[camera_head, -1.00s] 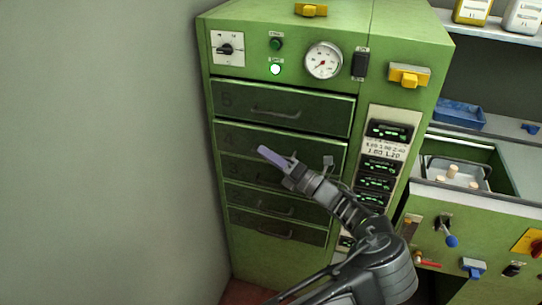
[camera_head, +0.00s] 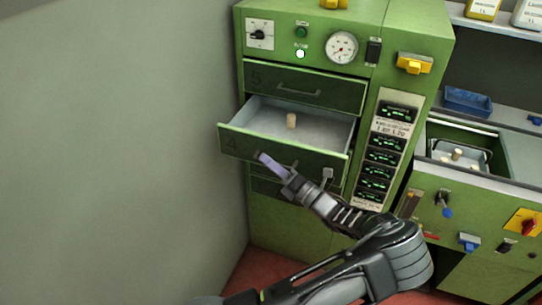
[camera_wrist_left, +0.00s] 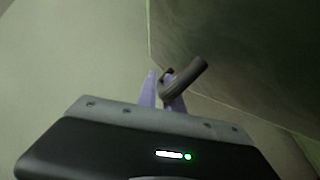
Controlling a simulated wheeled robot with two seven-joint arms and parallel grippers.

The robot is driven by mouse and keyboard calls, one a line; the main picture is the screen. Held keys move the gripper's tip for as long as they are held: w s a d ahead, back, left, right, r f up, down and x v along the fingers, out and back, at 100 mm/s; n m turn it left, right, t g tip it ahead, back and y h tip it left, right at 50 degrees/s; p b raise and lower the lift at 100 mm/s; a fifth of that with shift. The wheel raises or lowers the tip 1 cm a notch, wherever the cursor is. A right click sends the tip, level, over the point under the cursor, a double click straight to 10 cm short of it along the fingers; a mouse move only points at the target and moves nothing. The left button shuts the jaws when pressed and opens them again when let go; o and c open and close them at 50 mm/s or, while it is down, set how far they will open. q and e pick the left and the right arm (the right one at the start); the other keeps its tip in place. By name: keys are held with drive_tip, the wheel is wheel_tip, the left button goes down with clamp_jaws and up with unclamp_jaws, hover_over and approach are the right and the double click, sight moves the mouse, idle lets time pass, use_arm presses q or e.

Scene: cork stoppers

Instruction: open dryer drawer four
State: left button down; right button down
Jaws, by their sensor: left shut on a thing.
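Drawer four (camera_head: 233,142) of the green dryer cabinet is pulled out, with its grey inside showing. One cork stopper (camera_head: 291,120) stands upright inside it. My left gripper (camera_head: 265,160) is at the drawer's front, its purple fingers shut on the drawer handle. The dark handle (camera_wrist_left: 188,82) shows between the fingers (camera_wrist_left: 160,90) in the left wrist view. In the head view the handle is mostly hidden by my gripper. My right gripper is not in view.
Drawer five (camera_head: 310,92) above is closed. The lower drawers are partly hidden by my arm. At right is an open bin with corks (camera_head: 456,154). A bare wall (camera_head: 120,150) stands at left.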

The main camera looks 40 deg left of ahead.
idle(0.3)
use_arm(q)
drive_tip(key=c, duration=1.8)
unclamp_jaws()
drive_tip(key=shift+o, duration=0.2)
drive_tip(key=shift+d, duration=0.1)
drive_tip(key=b+v, duration=0.2)
drive_tip(key=v, duration=0.5)
drive_tip(key=shift+d, duration=0.35)
drive_tip(key=shift+f, duration=0.1)
